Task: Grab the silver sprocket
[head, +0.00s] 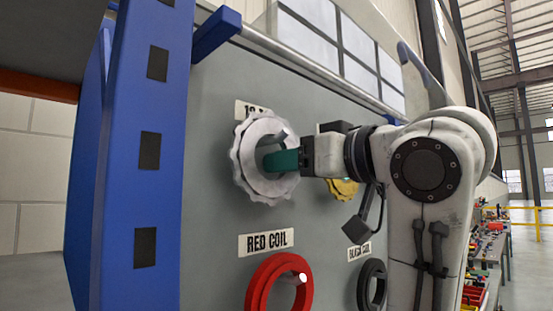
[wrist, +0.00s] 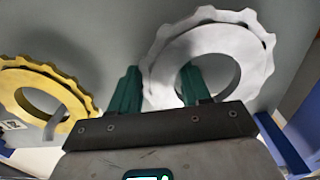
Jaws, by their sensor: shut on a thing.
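The silver sprocket (head: 248,157) is a toothed grey-white ring against the grey panel, under a partly hidden label. In the wrist view the silver sprocket (wrist: 230,32) fills the upper right. My gripper (head: 282,160) reaches it from the right with teal fingers. In the wrist view my gripper (wrist: 160,88) has one finger at the ring's outer edge and the other in its centre hole, shut across the rim. A peg shows at the sprocket's hole in the head view. Whether the ring still rests on the peg cannot be told.
A yellow sprocket (head: 343,188) hangs just right, partly behind my gripper; it also shows in the wrist view (wrist: 14,76). A red coil (head: 262,285) and a dark coil (head: 372,285) hang below. A blue post (head: 128,200) stands close on the left.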

